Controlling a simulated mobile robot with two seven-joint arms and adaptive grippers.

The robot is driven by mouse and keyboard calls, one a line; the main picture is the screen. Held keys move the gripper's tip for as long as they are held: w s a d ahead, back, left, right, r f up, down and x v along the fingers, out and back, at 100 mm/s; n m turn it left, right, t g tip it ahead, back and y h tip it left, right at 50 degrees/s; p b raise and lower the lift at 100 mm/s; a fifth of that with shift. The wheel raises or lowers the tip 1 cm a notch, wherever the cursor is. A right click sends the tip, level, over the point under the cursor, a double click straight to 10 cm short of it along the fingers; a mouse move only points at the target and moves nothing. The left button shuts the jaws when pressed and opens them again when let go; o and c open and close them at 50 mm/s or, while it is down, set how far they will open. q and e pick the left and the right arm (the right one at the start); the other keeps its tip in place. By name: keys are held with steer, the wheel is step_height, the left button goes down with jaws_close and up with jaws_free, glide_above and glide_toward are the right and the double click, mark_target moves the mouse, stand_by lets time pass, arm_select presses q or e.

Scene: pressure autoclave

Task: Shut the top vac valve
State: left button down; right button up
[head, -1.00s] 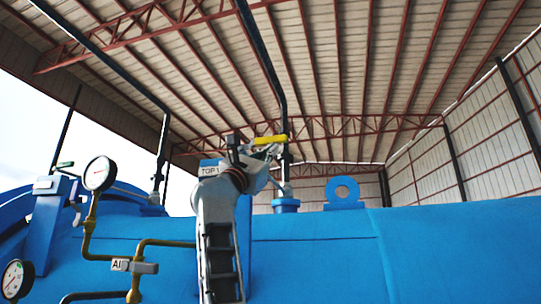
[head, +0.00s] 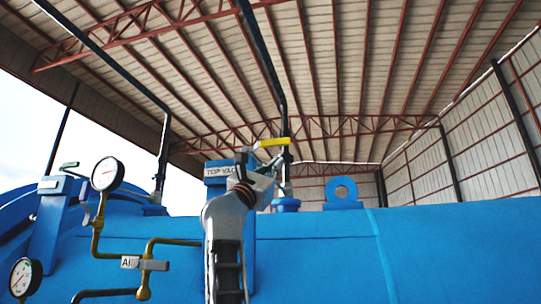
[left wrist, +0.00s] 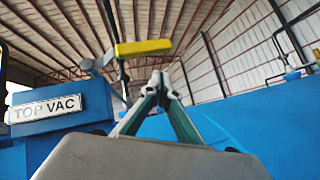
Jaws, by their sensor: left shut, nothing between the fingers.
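The top vac valve shows by its yellow handle (head: 272,143), which points to the right above the blue post with the TOP VAC label (head: 219,171). In the left wrist view the yellow handle (left wrist: 143,47) lies above and slightly left of my fingertips, and the TOP VAC label (left wrist: 45,108) is at the left. My left gripper (head: 272,168) is shut and empty, just below the handle; its fingers meet in a point in the left wrist view (left wrist: 160,82). I cannot tell whether it touches the handle. The valve body is partly hidden by my left arm. My right gripper is not in view.
The blue autoclave shell (head: 410,250) fills the lower part, with a lifting eye (head: 343,192) on top. Pressure gauges (head: 107,174) and brass piping (head: 97,235) stand to the left. A dark vertical pipe (head: 274,85) rises behind the valve. Space right of the handle looks clear.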

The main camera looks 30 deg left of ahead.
arm_select(q)
steer(key=s+d+f+b, duration=0.1)
steer(key=s+f+b, duration=0.2)
steer(key=s+f, duration=0.3)
steer(key=shift+s+d+f, duration=0.25)
steer(key=shift+s+f, duration=0.15)
steer(key=shift+f, duration=0.35)
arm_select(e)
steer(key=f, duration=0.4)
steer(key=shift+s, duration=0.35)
